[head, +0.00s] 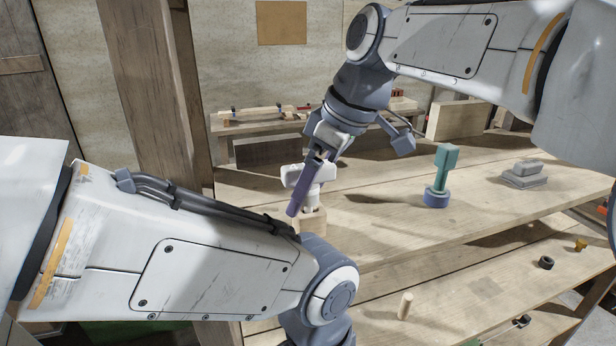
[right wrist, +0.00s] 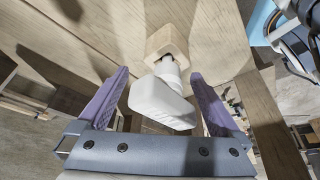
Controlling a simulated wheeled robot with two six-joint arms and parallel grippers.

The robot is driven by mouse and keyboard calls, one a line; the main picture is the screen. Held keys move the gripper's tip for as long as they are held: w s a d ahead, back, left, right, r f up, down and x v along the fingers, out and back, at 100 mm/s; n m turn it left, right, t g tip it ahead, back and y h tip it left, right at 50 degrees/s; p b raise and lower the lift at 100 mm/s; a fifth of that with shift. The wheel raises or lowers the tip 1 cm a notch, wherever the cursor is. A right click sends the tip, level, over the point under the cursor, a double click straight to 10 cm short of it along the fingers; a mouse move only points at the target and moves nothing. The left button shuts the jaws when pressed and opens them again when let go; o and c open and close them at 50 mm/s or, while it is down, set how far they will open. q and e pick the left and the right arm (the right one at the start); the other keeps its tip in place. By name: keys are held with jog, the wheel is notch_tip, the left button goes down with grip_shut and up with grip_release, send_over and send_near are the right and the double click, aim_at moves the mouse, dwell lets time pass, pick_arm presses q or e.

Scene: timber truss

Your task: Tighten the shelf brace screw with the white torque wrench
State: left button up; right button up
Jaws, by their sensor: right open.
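The white torque wrench (head: 321,174) stands upright in a light wooden block holder (head: 313,221) near the bench's front edge. In the right wrist view the wrench (right wrist: 160,98) has a blocky white head, and its narrower end sits in the hole of the wooden block (right wrist: 172,42). My right gripper (head: 300,200) is open at the wrench. In the right wrist view its purple fingers (right wrist: 162,100) lie on either side of the white head, with gaps showing. My left gripper is outside the picture; only its arm shows. I cannot make out the shelf brace screw for certain.
A teal tool (head: 441,172) stands in a blue round base right of the wrench. A grey stepped block (head: 525,174) lies farther right. The lower shelf holds a wooden peg (head: 405,306), a black ring (head: 546,262) and a brass piece (head: 580,245). The bench between is clear.

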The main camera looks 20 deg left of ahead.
jog(key=shift+a+f, duration=0.1)
jog(key=shift+f, duration=0.1)
grip_shut()
dwell(0.3)
